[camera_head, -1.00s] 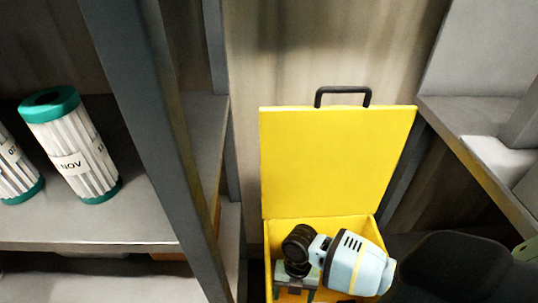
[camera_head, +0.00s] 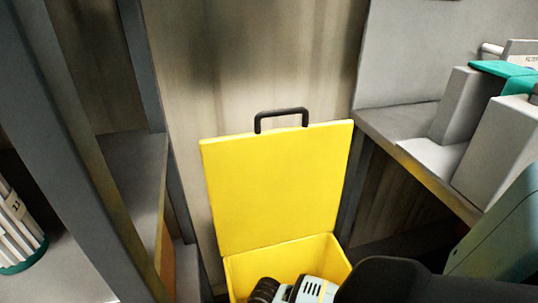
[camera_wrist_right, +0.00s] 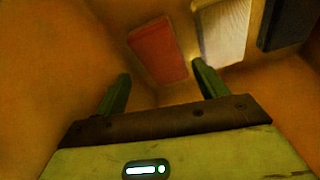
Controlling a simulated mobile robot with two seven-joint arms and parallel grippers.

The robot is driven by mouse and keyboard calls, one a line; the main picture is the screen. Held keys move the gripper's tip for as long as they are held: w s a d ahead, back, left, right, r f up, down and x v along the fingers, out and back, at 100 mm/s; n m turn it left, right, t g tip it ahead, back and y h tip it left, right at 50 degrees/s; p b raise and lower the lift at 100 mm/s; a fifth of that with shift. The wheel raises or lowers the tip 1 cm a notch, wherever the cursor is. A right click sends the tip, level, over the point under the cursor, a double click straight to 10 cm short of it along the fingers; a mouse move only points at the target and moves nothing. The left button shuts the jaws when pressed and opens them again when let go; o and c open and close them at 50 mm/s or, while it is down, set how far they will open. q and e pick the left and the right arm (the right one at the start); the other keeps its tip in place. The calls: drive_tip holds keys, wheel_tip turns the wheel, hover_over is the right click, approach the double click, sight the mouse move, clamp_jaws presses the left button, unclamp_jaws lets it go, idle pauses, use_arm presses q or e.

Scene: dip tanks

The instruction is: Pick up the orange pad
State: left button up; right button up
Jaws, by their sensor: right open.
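The orange pad (camera_wrist_right: 158,52) looks reddish orange in the right wrist view and lies flat inside the yellow box (camera_head: 275,190), ahead of my right gripper (camera_wrist_right: 162,70). The gripper's two green fingers are apart with nothing between them. The pad lies just beyond the fingertips, and I cannot tell how far below. In the head view my right wrist reaches down into the box, and its fingers and the pad are hidden. My left gripper is in neither view.
A pale pad (camera_wrist_right: 223,30) and a dark block (camera_wrist_right: 286,24) lie beside the orange pad. The box walls are close around the gripper. The box lid stands open with a black handle (camera_head: 281,117). Shelves with filters (camera_head: 17,235) and grey boxes (camera_head: 500,150) flank it.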

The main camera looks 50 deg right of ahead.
drive_tip(key=x, duration=0.1)
drive_tip(key=b+x, duration=0.1)
drive_tip(key=x, duration=0.1)
drive_tip(key=b+x, duration=0.1)
drive_tip(key=x, duration=0.1)
drive_tip(key=shift+s, duration=0.3)
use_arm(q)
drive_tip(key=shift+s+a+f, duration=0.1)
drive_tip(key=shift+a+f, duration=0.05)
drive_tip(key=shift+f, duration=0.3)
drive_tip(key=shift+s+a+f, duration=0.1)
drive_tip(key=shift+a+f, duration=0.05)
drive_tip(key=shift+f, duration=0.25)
use_arm(e)
drive_tip(key=c, duration=0.7)
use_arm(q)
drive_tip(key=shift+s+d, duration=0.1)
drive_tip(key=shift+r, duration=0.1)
use_arm(e)
drive_tip(key=shift+r, duration=0.1)
